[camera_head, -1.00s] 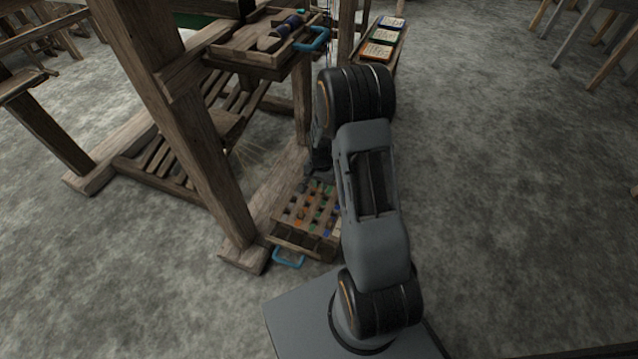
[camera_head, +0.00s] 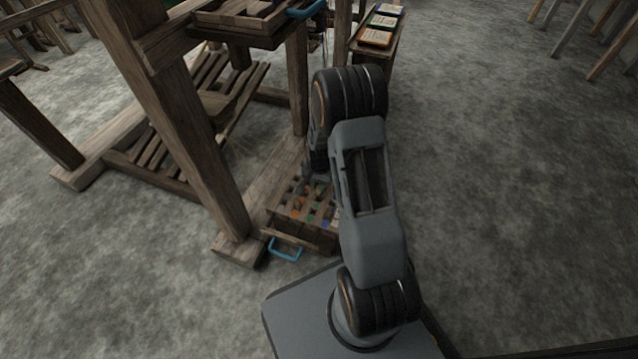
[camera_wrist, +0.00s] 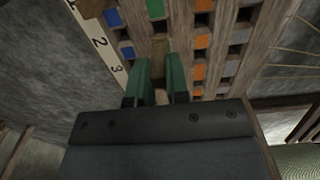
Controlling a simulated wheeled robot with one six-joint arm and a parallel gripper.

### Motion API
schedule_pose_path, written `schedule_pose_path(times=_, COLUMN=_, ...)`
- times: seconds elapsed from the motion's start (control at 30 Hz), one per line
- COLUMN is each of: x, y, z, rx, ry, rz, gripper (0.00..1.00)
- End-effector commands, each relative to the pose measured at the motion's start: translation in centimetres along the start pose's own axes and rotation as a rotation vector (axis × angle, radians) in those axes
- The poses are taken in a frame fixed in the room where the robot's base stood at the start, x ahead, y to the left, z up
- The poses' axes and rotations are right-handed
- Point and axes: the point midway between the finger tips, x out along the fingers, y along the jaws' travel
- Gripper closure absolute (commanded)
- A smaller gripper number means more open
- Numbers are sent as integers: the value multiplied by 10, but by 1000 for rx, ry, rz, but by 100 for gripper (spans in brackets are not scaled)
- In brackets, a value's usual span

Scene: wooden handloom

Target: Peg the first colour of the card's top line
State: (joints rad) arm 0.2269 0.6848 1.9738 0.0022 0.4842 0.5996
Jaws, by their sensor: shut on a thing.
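The peg board (camera_head: 282,232), a wooden tray of small blocks, stands low at the loom's foot in the head view. In the wrist view the board (camera_wrist: 182,22) shows close up, with a green peg (camera_wrist: 155,8), a blue peg (camera_wrist: 112,18) and several orange pegs (camera_wrist: 200,74) in its rows. My gripper (camera_wrist: 161,62) points down at the board, its green fingers shut on a small brownish peg (camera_wrist: 160,48) whose colour is hard to tell. Whether that peg is seated in the board, I cannot tell. Cards (camera_head: 375,38) lie in a rack at the top, too small to read.
A pale strip numbered 2 and 3 (camera_wrist: 108,55) runs along the board's side in the wrist view. The floor at right (camera_head: 500,200) is clear.

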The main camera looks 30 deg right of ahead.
Motion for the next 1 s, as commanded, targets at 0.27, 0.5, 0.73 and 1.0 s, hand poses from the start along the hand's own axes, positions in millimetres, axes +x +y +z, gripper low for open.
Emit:
schedule_pose_path(times=0.27, x=0, y=0, z=2, rx=0, ry=0, rz=0, gripper=100)
schedule_pose_path(times=0.5, x=4, y=0, z=2, rx=0, ry=0, rz=0, gripper=100)
schedule_pose_path(times=0.73, x=16, y=0, z=2, rx=0, ry=0, rz=0, gripper=100)
schedule_pose_path(times=1.0, x=33, y=0, z=2, rx=0, ry=-1, rz=0, gripper=100)
